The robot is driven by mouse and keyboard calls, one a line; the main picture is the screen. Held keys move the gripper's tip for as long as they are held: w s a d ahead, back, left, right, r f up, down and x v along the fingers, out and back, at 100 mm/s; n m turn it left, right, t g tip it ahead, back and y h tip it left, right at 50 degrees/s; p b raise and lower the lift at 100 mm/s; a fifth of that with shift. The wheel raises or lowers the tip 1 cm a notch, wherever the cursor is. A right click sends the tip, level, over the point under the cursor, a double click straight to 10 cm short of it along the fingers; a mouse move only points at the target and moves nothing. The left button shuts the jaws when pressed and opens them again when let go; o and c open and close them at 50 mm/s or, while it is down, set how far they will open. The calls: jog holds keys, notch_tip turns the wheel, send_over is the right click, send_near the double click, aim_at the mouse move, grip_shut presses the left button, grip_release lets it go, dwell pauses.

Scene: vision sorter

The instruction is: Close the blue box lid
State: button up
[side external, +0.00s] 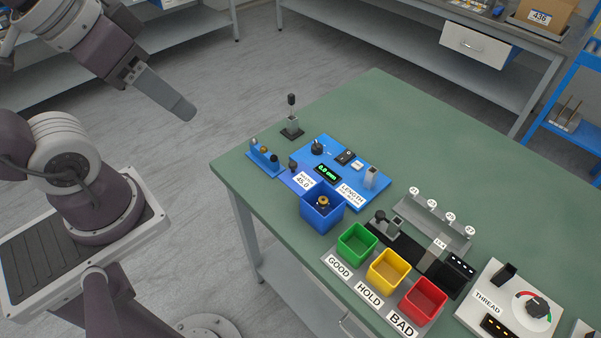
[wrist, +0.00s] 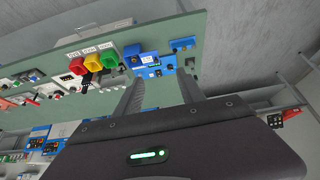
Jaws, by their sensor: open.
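The blue box (side external: 318,218) stands at the near edge of the green table, with its top open and a dark and brass-coloured part (side external: 323,202) inside. I cannot make out a separate lid on it. The blue box also shows small in the wrist view (wrist: 132,52), beyond the fingers. My gripper (side external: 183,108) is at the upper left in the side view, off the table in the air, well away from the box. In the wrist view my gripper's two fingers (wrist: 161,75) are apart, with nothing between them.
A blue length gauge panel (side external: 330,165) lies just behind the box. Green (side external: 357,243), yellow (side external: 388,270) and red (side external: 423,300) bins stand to its right. A black lever (side external: 291,115) stands upright at the back left. The far right of the table top (side external: 410,120) is clear.

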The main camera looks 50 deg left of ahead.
aim_at(304, 192)
jog(key=w+n+g, duration=0.1)
jog(key=w+n, duration=0.1)
jog(key=w+n+g+h, duration=0.1)
jog(key=w+n, duration=0.1)
jog(key=n, duration=0.1)
jog(key=shift+d, duration=0.2)
jog(key=c, duration=0.7)
jog(key=w+f+n+g, duration=0.1)
jog(key=w+n, duration=0.1)
jog(key=n, duration=0.1)
jog(key=w+f+n+g, duration=0.1)
jog(key=w+n, duration=0.1)
jog(key=n, duration=0.1)
jog(key=w+f+n+g, duration=0.1)
jog(key=w+f+n, duration=0.1)
jog(key=n, duration=0.1)
jog(key=shift+w+d+f+n, duration=0.1)
jog(key=shift+w+d+n, duration=0.2)
jog(key=shift+w, duration=0.1)
grip_shut()
jog(key=w+f+n+g+y, duration=0.35)
jog(key=w+f+n, duration=0.35)
jog(key=f+n, duration=0.4)
notch_tip(304, 192, down, 8)
jog(key=s+a+n, duration=0.1)
jog(key=s+a, duration=0.2)
jog(key=w+d, duration=0.3)
jog(key=shift+w+d+f, duration=0.1)
jog(key=shift+d+f, duration=0.1)
